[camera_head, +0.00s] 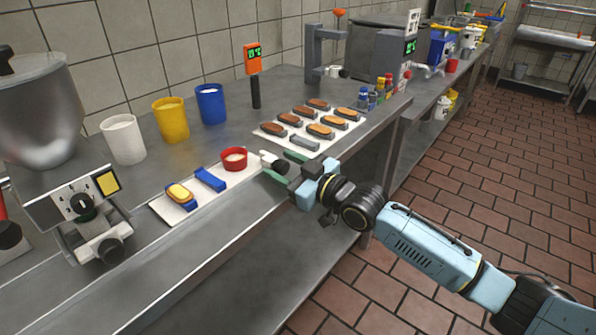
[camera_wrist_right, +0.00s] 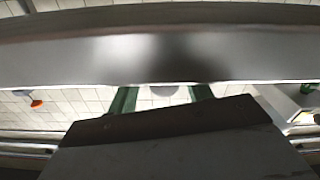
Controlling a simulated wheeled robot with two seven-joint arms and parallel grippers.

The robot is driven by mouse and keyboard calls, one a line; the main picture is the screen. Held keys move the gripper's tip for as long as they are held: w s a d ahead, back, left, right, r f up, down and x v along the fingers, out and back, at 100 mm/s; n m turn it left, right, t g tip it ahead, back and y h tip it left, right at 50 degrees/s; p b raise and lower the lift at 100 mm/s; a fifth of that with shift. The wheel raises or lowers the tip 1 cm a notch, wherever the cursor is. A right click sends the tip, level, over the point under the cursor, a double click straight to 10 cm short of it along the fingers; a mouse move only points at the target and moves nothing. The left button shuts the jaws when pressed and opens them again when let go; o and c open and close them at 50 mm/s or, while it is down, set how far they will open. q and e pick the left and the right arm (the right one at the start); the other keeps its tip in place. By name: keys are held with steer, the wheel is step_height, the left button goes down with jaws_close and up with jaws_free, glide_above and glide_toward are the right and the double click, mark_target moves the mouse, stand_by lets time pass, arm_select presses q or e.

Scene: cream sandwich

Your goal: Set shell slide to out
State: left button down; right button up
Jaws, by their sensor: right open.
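My right gripper (camera_head: 286,168) reaches over the counter's front edge from the right, with its two green fingers apart. A small white and black piece (camera_head: 271,161) lies just beyond the fingertips; I cannot tell whether they touch it. No part is clearly identifiable as the shell slide. A blue holder with a yellow-orange piece (camera_head: 181,195) and an empty-looking blue holder (camera_head: 210,180) lie on a white board (camera_head: 163,209), left of the gripper. My left gripper is out of view.
A red bowl (camera_head: 234,158) stands left of the fingertips. A white tray (camera_head: 266,134) of several brown and orange pieces lies behind the gripper. White, yellow and blue cups (camera_head: 211,104) stand by the wall. A steel mixer-like machine (camera_head: 40,110) fills the left. The counter's front strip is clear.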

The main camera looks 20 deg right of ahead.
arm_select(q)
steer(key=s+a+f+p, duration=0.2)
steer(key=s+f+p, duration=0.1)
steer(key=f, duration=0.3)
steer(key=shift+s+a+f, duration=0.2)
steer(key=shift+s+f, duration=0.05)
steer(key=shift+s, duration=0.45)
arm_select(e)
steer(key=v, duration=1.3)
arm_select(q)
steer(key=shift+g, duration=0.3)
arm_select(e)
steer(key=shift+d, duration=0.1)
